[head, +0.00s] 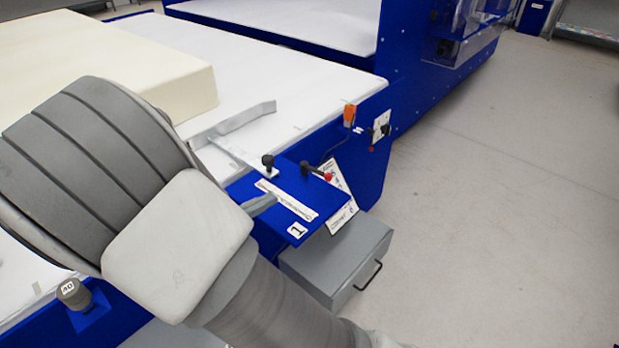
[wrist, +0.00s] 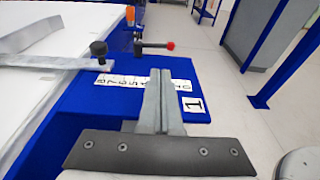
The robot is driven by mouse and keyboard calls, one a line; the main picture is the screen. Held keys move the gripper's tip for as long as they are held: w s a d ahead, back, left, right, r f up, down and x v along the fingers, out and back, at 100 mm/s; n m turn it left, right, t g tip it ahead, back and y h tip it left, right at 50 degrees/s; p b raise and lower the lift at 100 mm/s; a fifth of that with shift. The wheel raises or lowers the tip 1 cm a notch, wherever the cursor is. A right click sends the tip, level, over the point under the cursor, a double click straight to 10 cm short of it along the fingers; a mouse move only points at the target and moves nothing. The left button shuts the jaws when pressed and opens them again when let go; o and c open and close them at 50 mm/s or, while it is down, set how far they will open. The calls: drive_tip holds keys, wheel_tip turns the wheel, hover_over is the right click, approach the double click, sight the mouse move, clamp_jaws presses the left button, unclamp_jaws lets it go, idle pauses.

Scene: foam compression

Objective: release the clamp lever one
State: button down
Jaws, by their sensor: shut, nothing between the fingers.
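The clamp lever one is a thin dark lever with a red tip (head: 328,176) on the blue bracket plate (head: 270,183) marked "1". In the wrist view the lever (wrist: 153,45) lies roughly level, with its dark hub at the left and red tip at the right. My gripper (wrist: 160,72) is shut and empty over the plate, its fingertips pointing towards the lever but apart from it. In the head view my gripper (head: 262,203) shows only partly beside the plate's scale; my arm hides the rest.
A black knob (head: 267,162) stands on the metal slide bar left of the lever. A cream foam block (head: 130,65) lies on the white table (head: 310,75). A grey box (head: 340,262) sits below the plate. The floor at right is clear.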

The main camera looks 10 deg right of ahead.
drive_tip(key=b, duration=0.4)
approach(319, 174)
drive_tip(key=x, duration=0.5)
drive_tip(key=shift+d+f, duration=0.1)
drive_tip(key=shift+f, duration=0.05)
drive_tip(key=shift+b+x, duration=0.3)
drive_tip(key=shift+x, duration=0.5)
